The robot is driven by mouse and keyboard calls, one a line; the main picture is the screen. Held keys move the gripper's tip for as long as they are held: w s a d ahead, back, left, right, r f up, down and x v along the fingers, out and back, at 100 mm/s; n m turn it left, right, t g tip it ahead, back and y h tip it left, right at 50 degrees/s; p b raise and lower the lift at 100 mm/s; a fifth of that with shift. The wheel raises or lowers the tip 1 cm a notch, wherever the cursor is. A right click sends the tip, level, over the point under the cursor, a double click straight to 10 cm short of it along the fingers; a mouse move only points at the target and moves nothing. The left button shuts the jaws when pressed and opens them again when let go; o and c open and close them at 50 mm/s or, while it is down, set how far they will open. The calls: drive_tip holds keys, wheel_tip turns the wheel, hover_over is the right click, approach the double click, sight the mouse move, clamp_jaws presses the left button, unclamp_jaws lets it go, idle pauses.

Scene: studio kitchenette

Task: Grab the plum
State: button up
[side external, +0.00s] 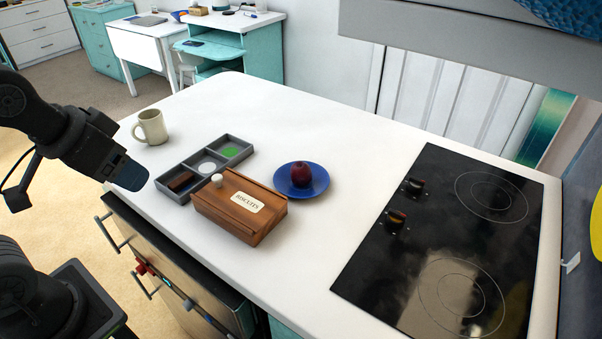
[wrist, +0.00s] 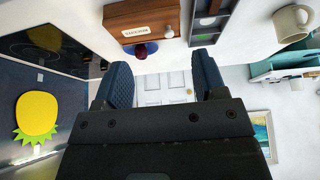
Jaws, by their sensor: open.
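The plum (side external: 300,174) is dark red and sits on a round blue plate (side external: 319,188) on the white counter, behind and right of the biscuit box. In the wrist view the plum (wrist: 140,51) shows small, beyond my fingers, partly in front of the plate (wrist: 154,46). My gripper (side external: 130,176) is at the left in the side view, raised near the counter's edge and well away from the plum. In the wrist view its two dark blue fingers are apart, with nothing between them (wrist: 160,78).
A wooden biscuit box (side external: 222,205) and a grey three-part tray (side external: 217,145) stand between my gripper and the plate. A cream mug (side external: 153,127) is farther back. A black cooktop (side external: 440,240) lies at right. The counter behind the plate is clear.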

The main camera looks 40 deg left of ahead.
drive_tip(key=w+d+r+n+g, duration=0.1)
drive_tip(key=w+r+n, duration=0.3)
drive_tip(key=w, duration=0.2)
drive_tip(key=n+g, duration=0.5)
drive_tip(key=n, duration=1.3)
hover_over(301, 165)
wheel_tip(301, 165, down, 8)
drive_tip(key=f, duration=0.1)
wheel_tip(301, 165, down, 13)
drive_tip(key=shift+r, duration=0.1)
drive_tip(key=c, duration=0.7)
